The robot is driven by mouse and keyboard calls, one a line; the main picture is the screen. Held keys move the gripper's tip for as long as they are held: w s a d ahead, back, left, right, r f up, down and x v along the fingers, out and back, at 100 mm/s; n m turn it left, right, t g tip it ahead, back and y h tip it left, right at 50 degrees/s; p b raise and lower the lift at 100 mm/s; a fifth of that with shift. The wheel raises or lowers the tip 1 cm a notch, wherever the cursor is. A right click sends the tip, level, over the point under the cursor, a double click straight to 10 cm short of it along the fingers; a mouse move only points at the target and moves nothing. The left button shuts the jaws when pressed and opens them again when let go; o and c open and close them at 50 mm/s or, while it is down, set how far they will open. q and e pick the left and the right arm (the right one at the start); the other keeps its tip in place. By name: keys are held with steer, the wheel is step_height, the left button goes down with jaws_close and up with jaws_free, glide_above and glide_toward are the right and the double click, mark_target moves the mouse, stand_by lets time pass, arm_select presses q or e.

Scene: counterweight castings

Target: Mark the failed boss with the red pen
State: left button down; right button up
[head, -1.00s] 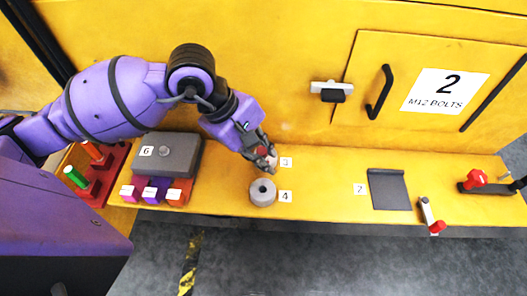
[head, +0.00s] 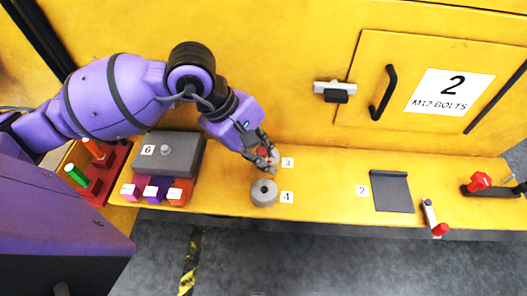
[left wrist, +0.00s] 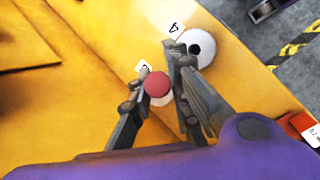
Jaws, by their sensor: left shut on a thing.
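My left gripper (head: 264,158) is shut on a red round-ended thing, which looks like the red pen (left wrist: 157,85). In the left wrist view I see its red end between the two fingers. The gripper is beside the label 3 (head: 288,162). A pale round part (left wrist: 165,99) shows partly behind the red end; the fingers hide most of it, and I cannot tell whether the pen touches it. A grey round boss with a dark centre hole (head: 263,192) stands in front, by label 4 (head: 287,197). My right gripper is not in view.
A red rack (head: 98,190) at the left holds a green pen (head: 76,176) and an orange pen (head: 93,148). A grey block (head: 182,155) stands by label 6. A dark plate (head: 391,190) lies at the right. The yellow shelf between is clear.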

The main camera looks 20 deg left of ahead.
mark_target(262, 147)
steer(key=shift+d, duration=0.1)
arm_select(q)
steer(key=shift+r+p, duration=0.55)
steer(key=shift+r, duration=1.05)
steer(key=shift+r+p, duration=0.45)
steer(key=shift+r, duration=0.95)
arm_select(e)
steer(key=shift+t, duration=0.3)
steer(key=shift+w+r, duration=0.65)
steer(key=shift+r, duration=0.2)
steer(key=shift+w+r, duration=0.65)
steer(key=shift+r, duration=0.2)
